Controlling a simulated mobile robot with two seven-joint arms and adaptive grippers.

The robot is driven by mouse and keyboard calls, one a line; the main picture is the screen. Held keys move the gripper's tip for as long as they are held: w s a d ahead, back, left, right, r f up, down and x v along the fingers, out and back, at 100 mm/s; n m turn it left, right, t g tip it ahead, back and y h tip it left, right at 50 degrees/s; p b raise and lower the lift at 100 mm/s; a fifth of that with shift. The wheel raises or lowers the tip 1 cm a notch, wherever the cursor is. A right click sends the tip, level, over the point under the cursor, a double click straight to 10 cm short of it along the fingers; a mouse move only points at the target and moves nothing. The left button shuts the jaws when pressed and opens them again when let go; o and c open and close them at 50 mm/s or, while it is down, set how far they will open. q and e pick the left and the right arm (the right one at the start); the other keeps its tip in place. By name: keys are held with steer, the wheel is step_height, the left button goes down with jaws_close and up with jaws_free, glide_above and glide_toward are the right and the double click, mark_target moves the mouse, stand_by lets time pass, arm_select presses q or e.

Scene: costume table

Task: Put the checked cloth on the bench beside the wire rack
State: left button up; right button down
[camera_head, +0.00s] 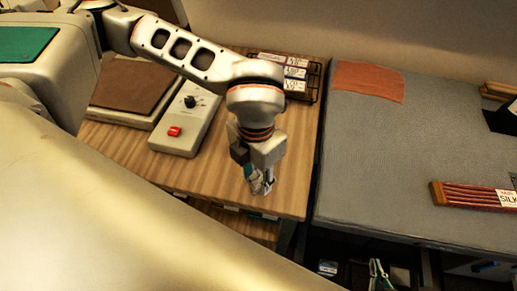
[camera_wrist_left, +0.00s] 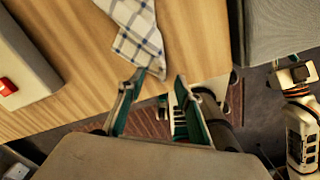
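The blue-and-white checked cloth (camera_wrist_left: 138,28) shows in the left wrist view over the wooden bench (camera_wrist_left: 75,45), which also shows in the head view (camera_head: 225,190). It runs out of the top of the picture. Its near end is close to my left fingertips. My left gripper (camera_wrist_left: 160,78) has its green-lined fingers apart with a clear gap. In the head view my left gripper (camera_head: 262,184) is low over the bench's front edge, and my arm hides most of the cloth. The wire rack (camera_head: 318,72) stands at the bench's back right. My right gripper (camera_head: 378,274) is small and low at the bottom.
A grey control box with a red switch (camera_head: 174,131) and a brown-topped board (camera_head: 130,88) stand on the bench's left. A grey padded table (camera_head: 370,150) at right bears an orange cloth (camera_head: 368,80) and red sticks (camera_head: 470,196). A dark gap separates the surfaces.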

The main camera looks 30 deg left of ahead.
arm_select(q)
steer(key=s+d+r+p, duration=0.1)
steer(key=s+r, duration=0.2)
steer(key=r, duration=0.6)
steer(key=shift+s+d, duration=0.25)
steer(key=shift+d, duration=0.05)
